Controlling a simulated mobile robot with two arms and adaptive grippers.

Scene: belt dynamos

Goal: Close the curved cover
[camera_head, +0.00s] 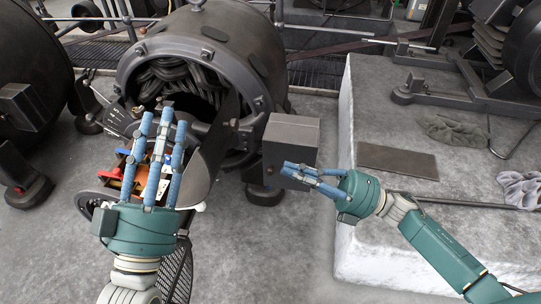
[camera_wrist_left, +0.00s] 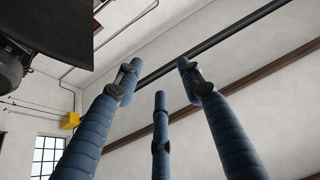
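The curved cover (camera_head: 214,148) appears to be the dark curved panel standing out from the front of the big round dynamo (camera_head: 212,42). The dynamo's front opening (camera_head: 185,85) shows dark coils inside. My left gripper (camera_head: 163,118) is in front of the opening, left of the cover, fingers pointing up. Its three blue fingers (camera_wrist_left: 160,85) are spread, with nothing between them in the left wrist view. Whether it touches the cover is unclear. My right gripper (camera_head: 284,169) points left, fingertips near the lower part of a grey box (camera_head: 291,137); its fingers overlap in view.
A tray of coloured tools (camera_head: 118,172) is partly hidden behind my left gripper. A pale stone block (camera_head: 385,240) stands at the right, with a flat dark plate (camera_head: 397,160) and gloves (camera_head: 520,188) on it. Another dark machine (camera_head: 30,80) stands at the left.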

